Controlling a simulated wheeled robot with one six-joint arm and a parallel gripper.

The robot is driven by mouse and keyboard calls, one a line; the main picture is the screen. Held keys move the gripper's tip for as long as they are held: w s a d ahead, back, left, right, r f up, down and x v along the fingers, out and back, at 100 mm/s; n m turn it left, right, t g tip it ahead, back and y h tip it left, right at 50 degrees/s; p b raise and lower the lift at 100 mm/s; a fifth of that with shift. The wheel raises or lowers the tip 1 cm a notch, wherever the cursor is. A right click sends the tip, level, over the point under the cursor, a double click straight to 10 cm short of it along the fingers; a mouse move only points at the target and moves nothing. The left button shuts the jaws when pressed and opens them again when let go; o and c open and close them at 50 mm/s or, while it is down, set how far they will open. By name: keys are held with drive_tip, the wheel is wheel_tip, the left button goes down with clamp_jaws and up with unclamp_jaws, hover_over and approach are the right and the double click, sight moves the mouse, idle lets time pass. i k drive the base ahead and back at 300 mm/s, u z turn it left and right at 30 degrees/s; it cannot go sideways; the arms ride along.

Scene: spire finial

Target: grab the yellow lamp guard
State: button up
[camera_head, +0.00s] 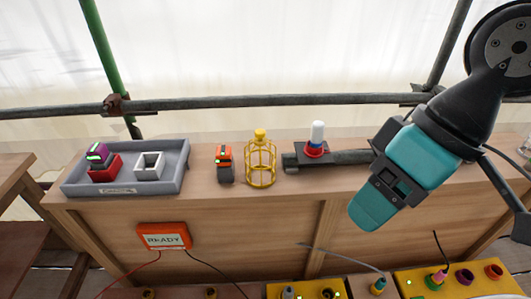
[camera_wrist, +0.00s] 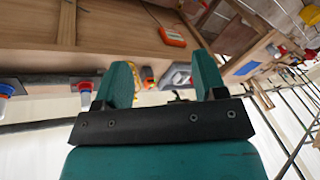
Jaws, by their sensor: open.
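The yellow lamp guard (camera_head: 261,162), a wire cage with a round knob on top, stands upright on the wooden bench in the head view. My gripper (camera_head: 370,214) hangs to its right, in front of the bench and clearly apart from it. In the wrist view my gripper (camera_wrist: 163,82) shows two teal fingers spread wide, with nothing held between them.
An orange and grey block (camera_head: 224,164) stands close left of the guard. A grey tray (camera_head: 178,184) holds small blocks further left. Right of the guard, a white, blue and red piece (camera_head: 316,140) sits on a dark mount. An orange READY box (camera_head: 164,238) is on the bench front.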

sight(260, 140)
drive_tip(key=k, duration=1.3)
drive_tip(key=u, duration=0.8)
drive_tip(key=i, duration=1.4)
drive_tip(key=z, duration=0.75)
